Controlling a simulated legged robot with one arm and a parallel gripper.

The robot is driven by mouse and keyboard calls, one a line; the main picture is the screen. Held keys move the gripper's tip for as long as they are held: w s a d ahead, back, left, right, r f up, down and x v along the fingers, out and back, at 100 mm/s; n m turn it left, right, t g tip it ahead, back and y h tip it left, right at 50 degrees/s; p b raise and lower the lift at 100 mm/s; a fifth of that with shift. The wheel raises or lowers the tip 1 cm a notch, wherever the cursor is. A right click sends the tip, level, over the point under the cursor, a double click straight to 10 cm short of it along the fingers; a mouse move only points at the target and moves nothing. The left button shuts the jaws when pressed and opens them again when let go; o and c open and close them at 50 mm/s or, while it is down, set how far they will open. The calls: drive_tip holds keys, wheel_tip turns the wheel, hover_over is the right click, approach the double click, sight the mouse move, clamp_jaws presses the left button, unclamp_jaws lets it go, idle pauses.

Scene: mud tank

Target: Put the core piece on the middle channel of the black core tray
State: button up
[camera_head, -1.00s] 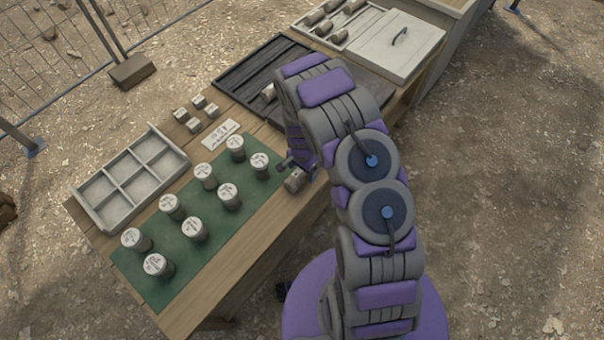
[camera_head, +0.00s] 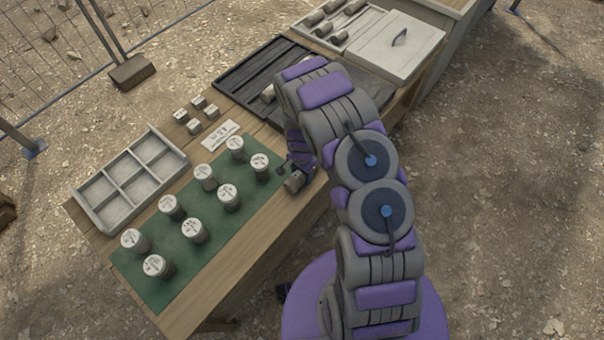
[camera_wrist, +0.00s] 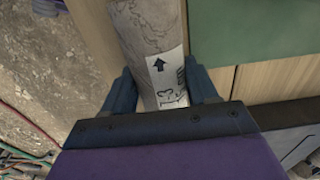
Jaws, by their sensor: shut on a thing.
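The core piece (camera_wrist: 148,28) is a grey stone cylinder with a white label bearing a black arrow. In the wrist view it lies between the two fingers of my gripper (camera_wrist: 162,88), which is shut on it. In the head view the core piece (camera_head: 295,181) shows at the table's front edge, beside the green mat, with my gripper (camera_head: 298,170) over it and partly hidden by my arm. The black core tray (camera_head: 262,72) lies farther back with long channels. My arm hides its right part, and a light piece (camera_head: 268,93) shows in it.
The green mat (camera_head: 160,272) holds several labelled round pots. A grey compartment tray (camera_head: 100,217), small cubes (camera_head: 195,126) and a white card (camera_head: 219,134) lie to the left. A pale tray (camera_head: 312,34) with cores and a lid (camera_head: 392,48) stand at the back.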

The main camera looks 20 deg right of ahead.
clamp_jaws()
drive_tip(key=shift+w+r, duration=0.1)
drive_tip(key=shift+r, duration=0.05)
